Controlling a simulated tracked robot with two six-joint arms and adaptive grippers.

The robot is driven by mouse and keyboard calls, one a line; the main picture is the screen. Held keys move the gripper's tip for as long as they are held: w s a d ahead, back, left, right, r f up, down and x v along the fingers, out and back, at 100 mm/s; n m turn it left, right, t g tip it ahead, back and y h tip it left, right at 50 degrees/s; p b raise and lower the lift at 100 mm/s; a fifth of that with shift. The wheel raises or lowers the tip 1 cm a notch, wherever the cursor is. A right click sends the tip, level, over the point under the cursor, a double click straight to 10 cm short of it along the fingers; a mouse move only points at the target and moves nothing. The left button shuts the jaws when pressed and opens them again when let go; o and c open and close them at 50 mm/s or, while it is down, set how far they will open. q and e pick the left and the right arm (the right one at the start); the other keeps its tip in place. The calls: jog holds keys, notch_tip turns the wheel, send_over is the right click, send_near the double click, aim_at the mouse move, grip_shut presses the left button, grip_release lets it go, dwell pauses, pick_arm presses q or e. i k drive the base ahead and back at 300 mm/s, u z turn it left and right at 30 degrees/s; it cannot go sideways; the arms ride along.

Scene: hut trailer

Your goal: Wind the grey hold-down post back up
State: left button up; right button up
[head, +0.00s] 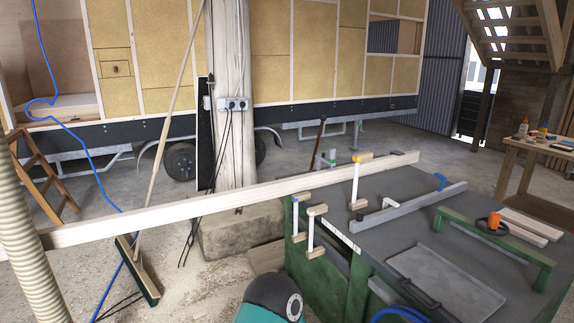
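A long pale timber beam (230,203) lies across the green machine (330,275) and reaches far out to the left. A white hold-down post with a yellow top (355,182) stands upright on the grey machine table (400,190), on the near side of the beam. Two more pale posts with wooden pads, a left one (295,218) and a right one (311,232), stand at its front left edge. A small grey post top (332,155) shows behind the beam; its lower part is hidden. I cannot tell whether any post touches the beam. Neither gripper is in view.
A grey fence bar (410,208), a green bar frame (490,240) with an orange knob (494,221) and a flat grey plate (445,283) are on the table. A broom (140,268) leans at a concrete-footed wooden pole (230,120). A workbench (545,150) stands at right.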

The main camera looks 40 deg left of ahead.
aim_at(332, 152)
jog(key=u, duration=0.6)
jog(key=i, duration=1.6)
jog(key=u, duration=0.65)
jog(key=k, duration=0.75)
jog(key=u, duration=0.2)
jog(key=i, duration=0.8)
jog(key=z, duration=0.1)
